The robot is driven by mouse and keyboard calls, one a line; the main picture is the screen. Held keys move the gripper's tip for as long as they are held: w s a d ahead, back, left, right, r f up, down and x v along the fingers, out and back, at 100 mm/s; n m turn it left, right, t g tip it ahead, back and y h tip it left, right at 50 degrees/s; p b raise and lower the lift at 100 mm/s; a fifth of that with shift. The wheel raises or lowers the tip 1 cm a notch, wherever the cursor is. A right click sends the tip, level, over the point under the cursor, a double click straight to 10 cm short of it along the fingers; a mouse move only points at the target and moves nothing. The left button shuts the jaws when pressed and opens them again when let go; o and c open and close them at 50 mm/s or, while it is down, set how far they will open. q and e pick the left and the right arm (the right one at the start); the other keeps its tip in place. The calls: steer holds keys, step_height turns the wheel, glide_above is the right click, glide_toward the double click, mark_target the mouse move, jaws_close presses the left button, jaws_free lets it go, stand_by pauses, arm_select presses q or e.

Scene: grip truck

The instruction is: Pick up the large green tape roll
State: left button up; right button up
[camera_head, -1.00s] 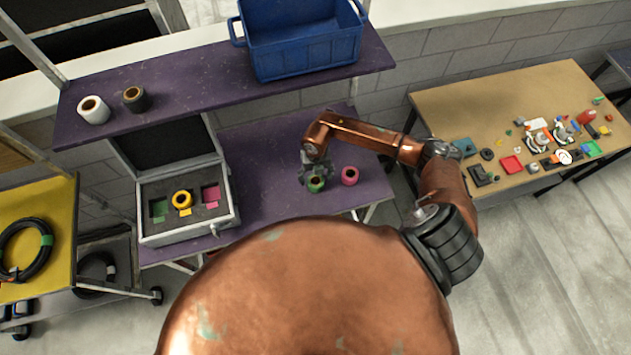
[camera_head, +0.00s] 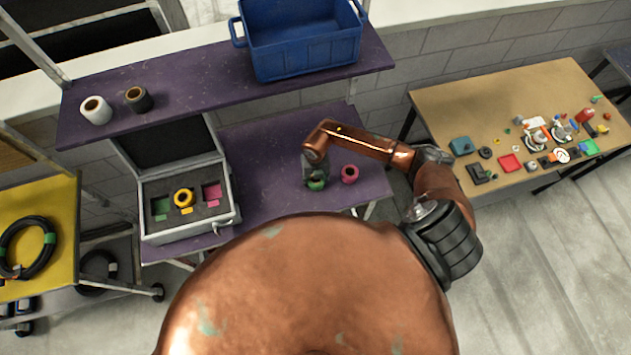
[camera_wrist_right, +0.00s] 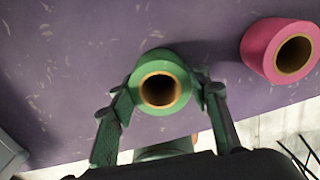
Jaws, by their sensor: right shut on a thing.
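The green tape roll (camera_head: 316,184) stands on the lower purple table, partly hidden by my right gripper (camera_head: 315,175) in the head view. In the right wrist view the green tape roll (camera_wrist_right: 160,68) sits between the two fingers of my right gripper (camera_wrist_right: 161,92), which is shut on it from both sides. Its brown core faces the camera. I cannot tell whether it is clear of the table. My left gripper is not in view.
A pink tape roll (camera_head: 349,173) stands close to the right of the green one. An open case (camera_head: 187,223) with a yellow roll (camera_head: 183,197) is to the left. The purple shelf (camera_head: 200,96) above holds a blue crate (camera_head: 303,45) and white and black rolls.

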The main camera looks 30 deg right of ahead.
steer(key=c, duration=0.5)
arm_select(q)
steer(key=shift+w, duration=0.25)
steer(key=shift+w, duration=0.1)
arm_select(e)
steer(key=shift+w+r, duration=0.1)
steer(key=shift+r, duration=0.4)
steer(key=r, duration=0.2)
steer(key=shift+a+r+b, duration=0.2)
steer(key=shift+r+b, duration=0.1)
steer(key=shift+b, duration=0.05)
arm_select(q)
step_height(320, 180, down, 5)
steer(key=b, duration=0.4)
arm_select(e)
steer(key=s+a+r, duration=0.1)
steer(key=a+r, duration=0.2)
steer(key=a, duration=0.1)
steer(key=s+a+r, duration=0.2)
steer(key=a+r, duration=0.1)
steer(key=a, duration=0.1)
steer(key=s+a+r, duration=0.2)
steer(key=a+r, duration=0.1)
steer(key=a, duration=0.1)
steer(key=shift+s+a+r, duration=0.15)
steer(key=shift+a+r, duration=0.1)
steer(key=shift+a, duration=0.05)
